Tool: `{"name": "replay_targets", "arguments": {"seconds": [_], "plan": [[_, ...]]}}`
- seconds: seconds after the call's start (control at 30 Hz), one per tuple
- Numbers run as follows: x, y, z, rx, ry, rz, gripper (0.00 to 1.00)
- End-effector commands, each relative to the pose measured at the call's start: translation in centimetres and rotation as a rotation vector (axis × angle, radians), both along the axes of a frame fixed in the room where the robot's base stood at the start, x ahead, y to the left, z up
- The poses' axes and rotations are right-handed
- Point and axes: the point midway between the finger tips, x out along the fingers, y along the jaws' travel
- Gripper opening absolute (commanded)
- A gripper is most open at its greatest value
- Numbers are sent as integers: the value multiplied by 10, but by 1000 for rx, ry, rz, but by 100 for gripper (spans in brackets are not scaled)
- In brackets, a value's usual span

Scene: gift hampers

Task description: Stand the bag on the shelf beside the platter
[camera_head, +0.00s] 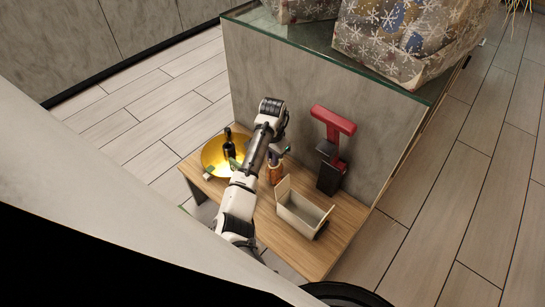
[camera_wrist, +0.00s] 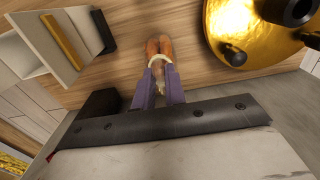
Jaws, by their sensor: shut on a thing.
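A small orange-brown bag (camera_wrist: 152,46) with a pale tie at its neck is between the fingers of my gripper (camera_wrist: 160,72) in the wrist view. The fingers are shut on its neck. In the head view the bag (camera_head: 275,175) hangs or stands below my gripper (camera_head: 279,153), over the wooden shelf (camera_head: 335,232). I cannot tell whether its base touches the wood. The round golden platter (camera_head: 213,160) is to the left of the bag in the head view, apart from it. It also shows at the upper right of the wrist view (camera_wrist: 222,22).
A dark bottle (camera_head: 229,146) stands on the platter. An open beige box (camera_head: 301,213) and a red and black device (camera_head: 331,150) are to the right of the bag in the head view. A grey glass-topped counter (camera_head: 290,85) rises behind the shelf, with snowflake-patterned packages (camera_head: 405,40) on top.

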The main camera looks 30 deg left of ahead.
Motion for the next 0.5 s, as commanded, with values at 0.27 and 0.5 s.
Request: {"name": "replay_targets", "arguments": {"seconds": [0.27,0.5], "plan": [[0,0,-1,0,0,0,19],[0,0,-1,0,0,0,34]]}}
